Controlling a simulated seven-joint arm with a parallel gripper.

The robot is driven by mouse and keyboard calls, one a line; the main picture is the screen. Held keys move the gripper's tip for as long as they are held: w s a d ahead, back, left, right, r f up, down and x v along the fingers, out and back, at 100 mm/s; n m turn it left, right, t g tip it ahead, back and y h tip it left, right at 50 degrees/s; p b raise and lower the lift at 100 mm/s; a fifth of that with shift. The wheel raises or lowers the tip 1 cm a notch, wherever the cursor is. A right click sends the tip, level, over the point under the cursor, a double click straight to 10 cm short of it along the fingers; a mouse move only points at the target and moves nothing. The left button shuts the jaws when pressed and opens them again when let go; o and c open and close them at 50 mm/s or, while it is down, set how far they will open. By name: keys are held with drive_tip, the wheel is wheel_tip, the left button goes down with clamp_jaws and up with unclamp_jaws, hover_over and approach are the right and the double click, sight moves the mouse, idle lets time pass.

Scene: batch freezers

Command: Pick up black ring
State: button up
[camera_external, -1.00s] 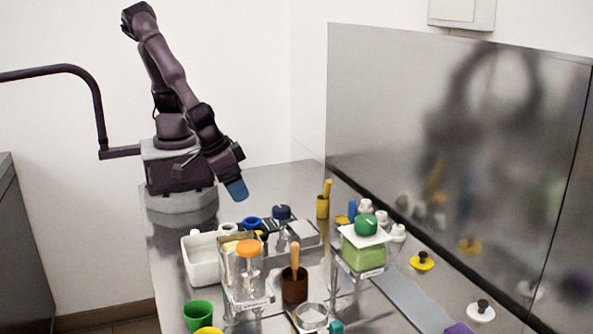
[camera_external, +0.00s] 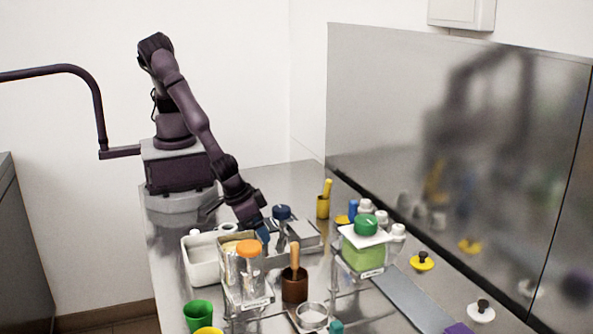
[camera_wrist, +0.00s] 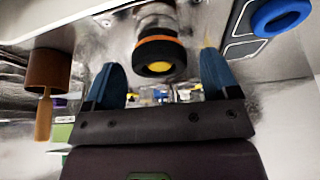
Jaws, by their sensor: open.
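The black ring (camera_wrist: 158,68) shows in the wrist view, between and beyond my fingertips, at the end of an upright metallic post. An orange band lies against it and something yellow shows in its middle. My gripper (camera_wrist: 160,58) is open, with one blue finger on each side of the ring's outline; I cannot tell whether they touch it. In the external view my gripper (camera_external: 262,238) points down among the containers, behind the orange-lidded jar (camera_external: 248,249). The black ring cannot be made out there.
A blue ring (camera_wrist: 281,16) is at the wrist view's top right. A brown cup (camera_external: 294,284) with a wooden handle stands right of the jar. A white tub (camera_external: 198,267) is on the left, and a green-lidded container (camera_external: 364,252) on the right. Room around my gripper is tight.

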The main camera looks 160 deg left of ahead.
drive_tip(key=c, duration=1.1)
drive_tip(key=shift+o, duration=0.2)
drive_tip(key=shift+r, duration=0.2)
